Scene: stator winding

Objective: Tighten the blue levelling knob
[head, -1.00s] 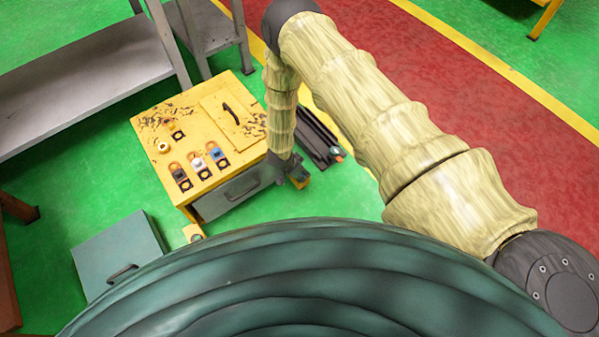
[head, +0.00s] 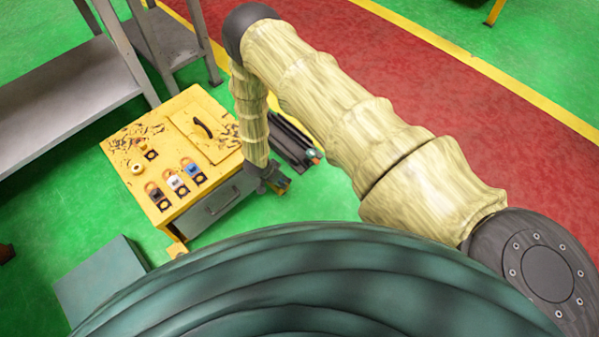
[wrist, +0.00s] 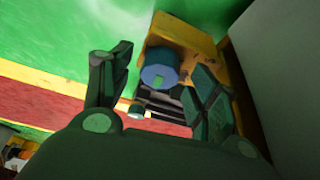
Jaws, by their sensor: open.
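The blue levelling knob (wrist: 160,70) is round and sits against a yellow bracket (wrist: 188,40) in the wrist view. My gripper (wrist: 160,62) is open, with one dark green finger to the left of the knob and one to its right. I see gaps between the fingers and the knob, and cannot tell how deep it lies between them. In the head view my gripper (head: 271,178) is small and dark, low beside the right side of the yellow cabinet (head: 135,130). The knob is not distinguishable there.
The cabinet top carries several coloured tabs, including a blue one (head: 193,170), and a hatch with a black handle (head: 203,127). Dark rails (head: 292,145) lie right of my gripper. A grey bench (head: 60,105) stands left. A teal box (head: 100,275) is on the green floor.

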